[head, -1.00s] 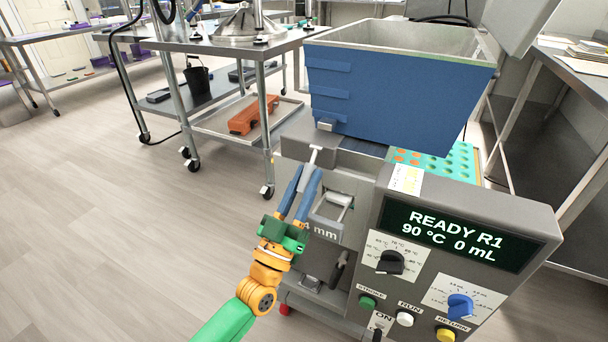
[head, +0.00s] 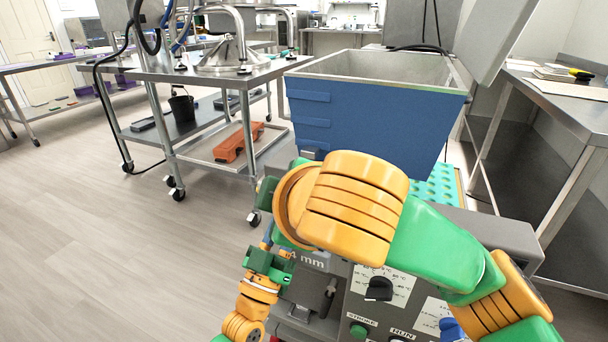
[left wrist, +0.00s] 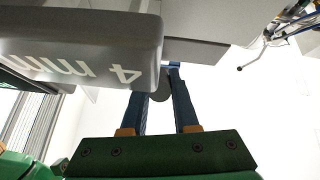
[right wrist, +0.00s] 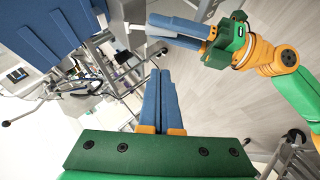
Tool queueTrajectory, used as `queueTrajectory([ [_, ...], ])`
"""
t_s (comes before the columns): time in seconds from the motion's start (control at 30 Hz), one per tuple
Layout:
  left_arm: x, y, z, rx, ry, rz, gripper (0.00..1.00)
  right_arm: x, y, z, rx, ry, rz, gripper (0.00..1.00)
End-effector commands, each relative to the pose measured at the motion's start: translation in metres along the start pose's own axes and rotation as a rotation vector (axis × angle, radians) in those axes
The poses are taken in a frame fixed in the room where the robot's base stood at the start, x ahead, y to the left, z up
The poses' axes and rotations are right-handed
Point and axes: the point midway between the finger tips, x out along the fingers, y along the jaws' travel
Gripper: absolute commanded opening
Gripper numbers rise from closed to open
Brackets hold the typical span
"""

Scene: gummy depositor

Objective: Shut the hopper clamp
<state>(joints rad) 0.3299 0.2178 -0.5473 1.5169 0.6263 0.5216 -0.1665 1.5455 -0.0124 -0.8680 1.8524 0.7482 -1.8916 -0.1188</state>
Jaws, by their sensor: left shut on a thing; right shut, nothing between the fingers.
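The blue hopper (head: 375,112) stands on the grey depositor (head: 480,230) in the head view. My right arm hides the clamp area below the hopper's left front. My left gripper (head: 267,240) is at the machine's left front, its fingertips partly hidden there. In the left wrist view my left gripper (left wrist: 172,68) has its fingers around a dark grey rounded piece (left wrist: 160,92), apparently part of the clamp handle. My right gripper (right wrist: 160,74) is shut and empty in the right wrist view. It points toward the hopper side, with my left gripper (right wrist: 150,28) beside it.
A steel cart (head: 200,70) with an orange item (head: 238,143) on its lower shelf stands left of the machine. A steel bench (head: 560,110) stands to the right. A teal mould tray (head: 440,185) lies behind the machine. The floor at left is clear.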

Motion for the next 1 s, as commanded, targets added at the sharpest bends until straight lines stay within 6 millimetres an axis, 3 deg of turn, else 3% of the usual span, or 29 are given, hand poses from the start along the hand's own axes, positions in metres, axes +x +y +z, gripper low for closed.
queueTrajectory([
  [0.2,-0.001,0.000,0.002,0.001,-0.006,0.000,0.00,0.048,0.000,0.001,0.002,-0.002,-0.002,0.00],
  [0.33,-0.001,0.000,0.002,0.001,-0.005,0.000,0.00,0.063,0.000,0.017,0.003,-0.002,0.000,0.00],
  [1.0,-0.001,0.000,0.001,0.001,-0.004,0.000,0.00,0.083,-0.002,0.036,0.004,-0.001,0.000,0.00],
])
